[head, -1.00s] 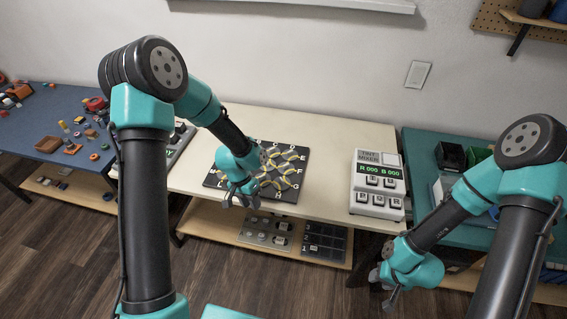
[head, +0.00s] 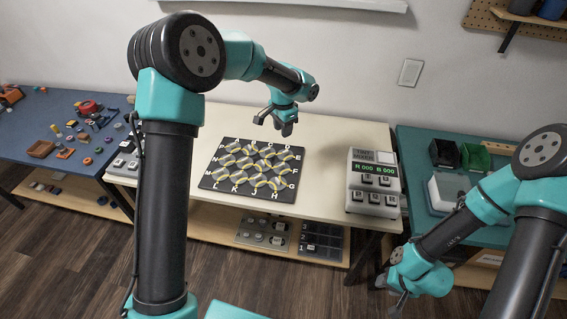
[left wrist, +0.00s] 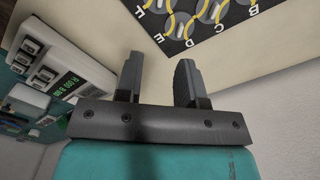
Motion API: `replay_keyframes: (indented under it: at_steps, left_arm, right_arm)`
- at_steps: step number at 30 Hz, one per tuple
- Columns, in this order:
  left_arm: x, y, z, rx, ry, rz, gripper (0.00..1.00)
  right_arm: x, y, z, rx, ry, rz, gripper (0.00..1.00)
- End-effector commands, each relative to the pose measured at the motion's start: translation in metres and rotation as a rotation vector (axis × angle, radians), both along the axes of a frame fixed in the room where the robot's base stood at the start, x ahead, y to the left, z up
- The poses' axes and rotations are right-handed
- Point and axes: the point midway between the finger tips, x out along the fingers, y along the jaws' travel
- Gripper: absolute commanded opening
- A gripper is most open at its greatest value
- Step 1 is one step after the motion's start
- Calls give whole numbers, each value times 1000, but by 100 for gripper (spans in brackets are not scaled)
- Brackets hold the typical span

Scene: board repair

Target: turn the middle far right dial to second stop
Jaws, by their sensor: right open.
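A black board (head: 208,180) with letters around its edge lies on the cream table. It carries rows of round grey dials with yellow curved bands. The dial in the middle row at the right (head: 277,168) is uncovered, but I cannot tell its stop. Part of the board also shows at the top of the left wrist view (left wrist: 228,27). My left gripper (head: 281,128) is above the table behind the board, apart from it. In the left wrist view its fingers (left wrist: 158,78) are apart and empty. My right gripper (head: 390,288) is open, low at the right in front of the table.
A tint mixer box (head: 360,205) with buttons and displays stands at the table's right; another grey device (head: 125,160) stands at its left. A lower shelf holds panels (head: 262,233). A blue table (head: 28,134) and a teal table (head: 412,150) flank it.

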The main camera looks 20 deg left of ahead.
Motion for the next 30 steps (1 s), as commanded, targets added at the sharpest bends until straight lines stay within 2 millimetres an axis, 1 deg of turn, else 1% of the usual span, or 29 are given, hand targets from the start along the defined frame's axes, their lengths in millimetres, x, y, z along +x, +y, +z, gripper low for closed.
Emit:
replay_keyframes:
  at_steps: [5, 8, 24, 30]
  left_arm:
    - [-1, 0, -18, 0, 4, 1, 35]
    - [-1, 0, -32, 0, 4, 0, 35]
    - [-1, 0, -125, 0, 4, 0, 35]
    - [-1, 0, -155, 0, 3, 0, 35]
  right_arm:
    - [0, 0, 0, 0, 0, 0, 43]
    - [0, 0, 0, 0, 0, 0, 43]
    - [0, 0, 0, 0, 0, 0, 43]
    - [0, 0, 0, 0, 0, 0, 43]
